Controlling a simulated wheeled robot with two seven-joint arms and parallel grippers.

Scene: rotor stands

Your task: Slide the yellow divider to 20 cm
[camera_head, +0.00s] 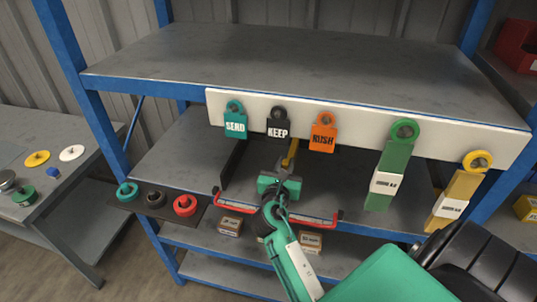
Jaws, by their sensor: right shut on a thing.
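The yellow divider (292,153) stands on the middle shelf, under the hanging tags. Only a narrow upper strip of it shows; the rest is hidden behind my right gripper. My right gripper (280,183), teal and grey, reaches in from the lower right at the shelf's front. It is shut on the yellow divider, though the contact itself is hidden. A black divider (232,165) stands to the left, apart from the yellow one. A red rail (318,219) with dark ends runs along the shelf front, partly behind my gripper. No distance scale is readable. My left gripper is not in view.
A white board (356,130) above carries teal, black and orange tags, plus longer green (392,165) and yellow (462,190) hanging pieces at right. Small labelled boxes (230,226) sit below the rail. A dark strip with rings (155,198) juts out at left.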

